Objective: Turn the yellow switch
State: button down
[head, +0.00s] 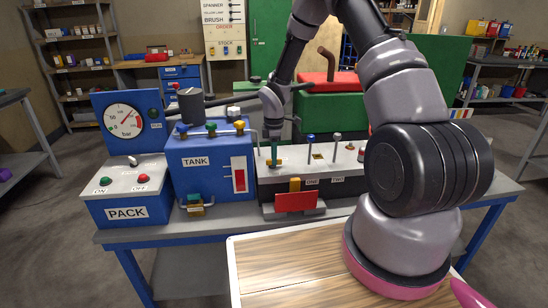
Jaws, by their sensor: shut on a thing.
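My gripper (274,134) points down over the left end of the white-topped lever box (345,157). It is shut on the top of a dark green lever (274,154), as far as this small view shows. A yellow knob (240,125) stands at the right of the blue TANK box's (194,163) top, left of my gripper and apart from it. A small upright yellow piece (295,184) is on the lever box's front, above a red plate (295,202). I cannot tell which yellow part is the switch.
A blue lever (311,146) and a pale lever (337,146) stand right of my gripper. The PACK box (126,192) with its gauge (124,121) is at the left. A wooden board (290,262) lies in front. A green machine (330,104) stands behind.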

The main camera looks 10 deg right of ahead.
jog(key=m, duration=0.4)
jog(key=shift+s, duration=0.1)
jog(key=m, duration=0.5)
jog(key=shift+s+a, duration=0.1)
jog(key=m, duration=0.4)
jog(key=shift+a, duration=0.1)
jog(key=shift+a+m, duration=0.1)
jog(key=shift+m, duration=2.1)
jog(key=c, duration=0.9)
grip_release()
